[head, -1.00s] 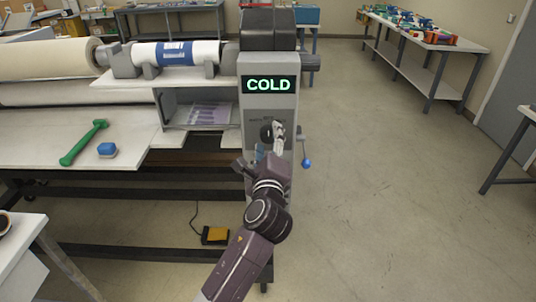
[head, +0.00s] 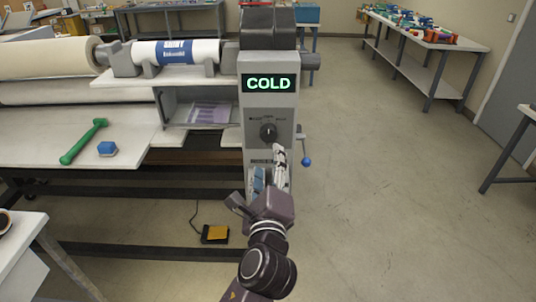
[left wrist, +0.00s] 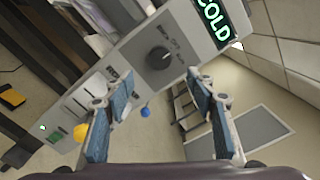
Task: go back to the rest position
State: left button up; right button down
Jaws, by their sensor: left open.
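My left gripper (head: 268,172) is in front of the lower part of the laminator's grey control panel (head: 284,107), below the dark round knob (head: 268,132). Its two fingers are spread with nothing between them. In the left wrist view, the open fingers (left wrist: 158,95) frame the panel, and the knob (left wrist: 158,58) stands beyond them, apart from both. The panel's display (head: 269,84) reads COLD. The lower panel is partly hidden behind the gripper. My right gripper is not in view.
A blue-ended lever (head: 306,161) sticks out at the panel's right side. A yellow-orange pedal (head: 215,234) is on the floor. The floor to the right is clear.

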pick_arm(q)
jog(key=s+a+f+n+g+y, duration=0.1)
jog(key=s+a+f+n+g, duration=0.3)
jog(key=s+a+f+n, duration=0.45)
jog(key=s+a+f+n+g, duration=0.35)
jog(key=a+f, duration=0.25)
jog(key=f, duration=0.6)
jog(key=s+a+f+n+g, duration=0.2)
jog(key=s+f+n, duration=0.15)
jog(key=s, duration=0.35)
jog(key=s+a+f+n+g+h, duration=0.1)
jog(key=s+a+f+n+g, duration=0.2)
jog(key=s, duration=0.4)
jog(key=s+a+f+n+g, duration=0.1)
jog(key=s+f+n+g, duration=0.1)
jog(key=s+n, duration=0.3)
notch_tip(320, 180, down, 25)
jog(key=s+g, duration=0.1)
jog(key=s, duration=0.2)
jog(key=s+a+f+m+g, duration=0.1)
jog(key=s+a+f, duration=0.1)
jog(key=s+f, duration=1.5)
jog(key=shift+a+f, duration=0.15)
jog(key=shift+a, duration=0.25)
